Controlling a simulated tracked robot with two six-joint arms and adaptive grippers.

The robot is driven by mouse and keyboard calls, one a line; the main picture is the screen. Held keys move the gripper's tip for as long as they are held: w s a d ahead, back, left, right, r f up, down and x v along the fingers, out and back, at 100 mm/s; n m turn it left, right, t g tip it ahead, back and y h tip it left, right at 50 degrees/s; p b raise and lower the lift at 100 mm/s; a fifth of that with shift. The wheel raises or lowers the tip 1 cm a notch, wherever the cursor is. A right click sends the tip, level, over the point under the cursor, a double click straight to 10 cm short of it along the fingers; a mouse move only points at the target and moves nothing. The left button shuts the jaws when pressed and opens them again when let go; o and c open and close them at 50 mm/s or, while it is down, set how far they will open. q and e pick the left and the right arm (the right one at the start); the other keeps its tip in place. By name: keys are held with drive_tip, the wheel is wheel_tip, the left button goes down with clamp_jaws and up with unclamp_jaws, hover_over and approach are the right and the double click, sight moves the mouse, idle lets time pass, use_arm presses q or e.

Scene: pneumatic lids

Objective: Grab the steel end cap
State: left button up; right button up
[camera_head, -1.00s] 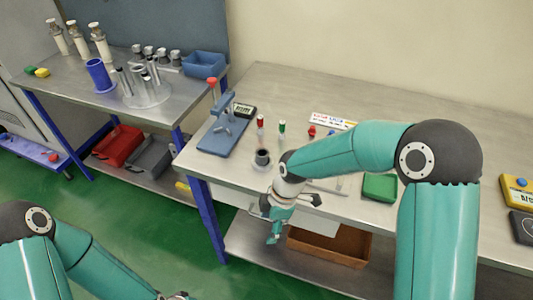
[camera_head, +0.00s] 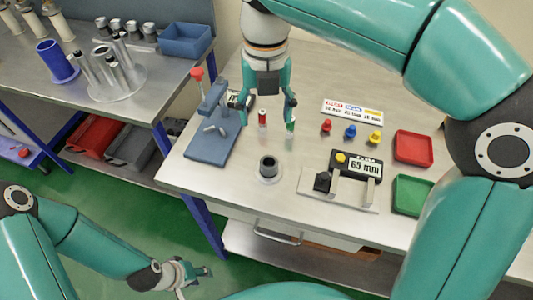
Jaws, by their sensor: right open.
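Several short grey metal caps (camera_head: 131,29) stand in a row at the back of the left bench; I cannot tell for certain if the steel end cap is one of them. A dark grey hollow cylinder (camera_head: 268,167) stands on a pale round base on the right bench. My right gripper (camera_head: 267,108) hangs open, fingers down, over the bench, beyond the dark cylinder. A red-topped small bottle (camera_head: 262,118) shows between its fingers, and a second bottle is partly hidden by the right finger. My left gripper (camera_head: 194,277) is low at the bottom left, away from both benches; its jaws are unclear.
A blue press (camera_head: 213,135) with a red knob stands left of my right gripper. A 65 mm gauge (camera_head: 356,165), red tray (camera_head: 413,148), green tray (camera_head: 411,195) and red, blue and yellow pegs (camera_head: 350,131) lie to the right. Steel tubes stand on the left bench.

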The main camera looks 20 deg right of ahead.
drive_tip(key=b, duration=0.1)
hover_over(269, 163)
drive_tip(key=s, duration=0.1)
drive_tip(key=f, duration=1)
drive_tip(key=shift+a+f, duration=0.15)
drive_tip(key=shift+a, duration=0.05)
drive_tip(key=shift+s+f, duration=0.15)
drive_tip(key=shift+f, duration=2.85)
clamp_jaws()
